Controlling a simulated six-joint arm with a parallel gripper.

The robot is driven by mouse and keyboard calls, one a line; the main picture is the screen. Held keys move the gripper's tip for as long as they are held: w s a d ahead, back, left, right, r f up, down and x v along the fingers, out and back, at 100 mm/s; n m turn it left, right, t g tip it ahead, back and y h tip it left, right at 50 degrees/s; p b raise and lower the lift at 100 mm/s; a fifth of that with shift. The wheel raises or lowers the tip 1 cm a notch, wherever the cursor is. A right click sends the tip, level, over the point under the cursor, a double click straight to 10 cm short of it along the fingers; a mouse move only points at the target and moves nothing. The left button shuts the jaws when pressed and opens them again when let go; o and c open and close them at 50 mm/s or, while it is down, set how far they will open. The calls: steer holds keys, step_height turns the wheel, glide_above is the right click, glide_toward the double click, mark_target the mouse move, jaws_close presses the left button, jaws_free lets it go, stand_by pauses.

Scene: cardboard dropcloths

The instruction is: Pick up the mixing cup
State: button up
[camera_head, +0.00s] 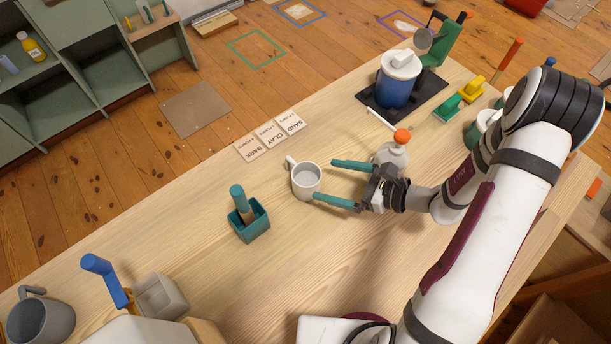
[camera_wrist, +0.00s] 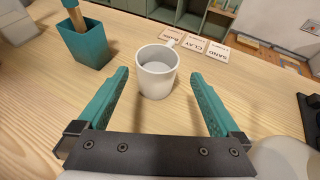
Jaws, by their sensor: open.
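A white mug (camera_head: 306,181), which looks like the mixing cup, stands upright on the wooden table, with its handle toward the upper left in the head view. In the wrist view the mug (camera_wrist: 157,79) sits just beyond the fingertips, between their lines, with its handle at the upper right. My gripper (camera_head: 333,181) has teal fingers spread apart and empty. It reaches from the right, low over the table, with the mug at or just past the fingertips. In the wrist view my gripper (camera_wrist: 162,80) shows both fingers, one to each side of the mug. I cannot tell if either finger touches it.
A teal holder (camera_head: 250,222) with a handled tool stands left of the mug. Labelled cards (camera_head: 270,136) lie behind it. A white bottle with an orange cap (camera_head: 392,153) stands beside my gripper. A blue container (camera_head: 398,82) sits on a dark mat. Bare table lies in front of the mug.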

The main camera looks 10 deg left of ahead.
mark_target(295, 173)
steer(key=x, duration=0.7)
steer(key=shift+s+a, duration=0.1)
steer(key=shift+a, duration=0.2)
steer(key=shift+r, duration=0.1)
steer(key=c, duration=1.5)
steer(key=shift+o, duration=0.2)
